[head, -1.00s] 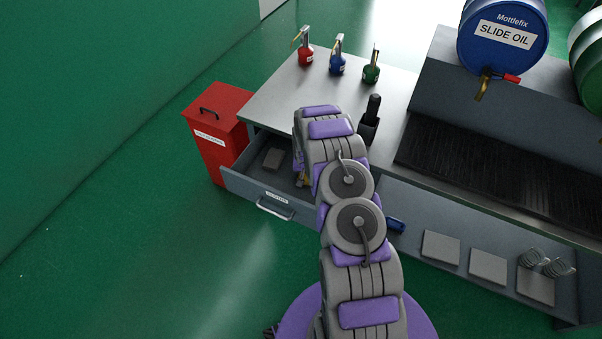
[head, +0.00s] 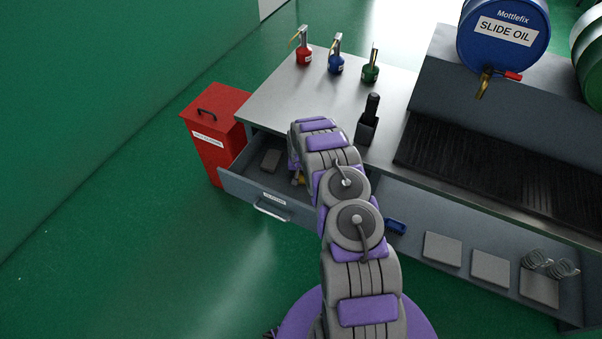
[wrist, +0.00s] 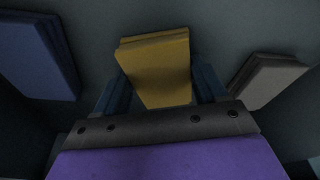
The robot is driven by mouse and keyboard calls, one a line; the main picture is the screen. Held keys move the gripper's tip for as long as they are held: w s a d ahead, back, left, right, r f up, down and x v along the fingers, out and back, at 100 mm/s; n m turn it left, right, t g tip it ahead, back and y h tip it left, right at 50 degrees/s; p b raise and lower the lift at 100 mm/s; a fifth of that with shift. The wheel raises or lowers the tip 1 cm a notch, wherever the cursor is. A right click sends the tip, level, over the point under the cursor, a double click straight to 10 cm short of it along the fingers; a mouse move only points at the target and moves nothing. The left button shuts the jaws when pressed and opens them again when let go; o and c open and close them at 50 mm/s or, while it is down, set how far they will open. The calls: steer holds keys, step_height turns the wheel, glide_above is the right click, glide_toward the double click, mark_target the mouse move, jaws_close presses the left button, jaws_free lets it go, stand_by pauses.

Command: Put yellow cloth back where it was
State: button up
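The yellow cloth (wrist: 158,68) is a thick folded pad. It sits at the middle of the wrist view, between the two blue fingers of my gripper (wrist: 162,82). The fingertips are close to its two sides. I cannot tell whether they press on it or stand clear. In the head view, a bit of yellow (head: 299,178) shows beside my arm, at the open drawer (head: 237,187). My arm hides most of the cloth and the gripper there. In the wrist view, a blue pad (wrist: 40,55) lies to the left and a grey pad (wrist: 268,78) to the right.
A red bin (head: 208,150) stands left of the drawer. The workbench top (head: 285,100) above carries three oil cans and a black holder (head: 368,125). A shelf to the right holds a blue item (head: 395,227) and grey pads (head: 443,249). The floor in front is clear.

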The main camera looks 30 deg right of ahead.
steer(key=o, duration=0.5)
steer(key=shift+a, duration=0.3)
steer(key=shift+c, duration=0.2)
steer(key=shift+d+r, duration=0.1)
steer(key=shift+r, duration=0.35)
steer(key=s+a+r+p, duration=0.1)
steer(key=s+a+r, duration=0.15)
steer(key=r, duration=0.65)
steer(key=s+a+r+n+g, duration=0.1)
steer(key=s+r, duration=0.2)
steer(key=r, duration=0.5)
steer(key=s+a+r+p, duration=0.1)
steer(key=s+a+r, duration=0.1)
steer(key=r, duration=0.7)
steer(key=s+a+r+n+g, duration=0.15)
steer(key=s+a+r, duration=0.45)
steer(key=s+r, duration=0.6)
steer(key=s+a+r+n, duration=0.1)
steer(key=s+a+r, duration=0.1)
steer(key=s, duration=0.8)
steer(key=s+a+r+n+g, duration=0.1)
steer(key=s+a+r, duration=0.2)
steer(key=s, duration=0.7)
steer(key=s+a+r+n+y, duration=0.1)
steer(key=s+a+r, duration=0.2)
steer(key=s, duration=0.7)
step_height(320, 180, up, 3)
steer(key=shift+f+g, duration=0.1)
steer(key=shift+g, duration=0.25)
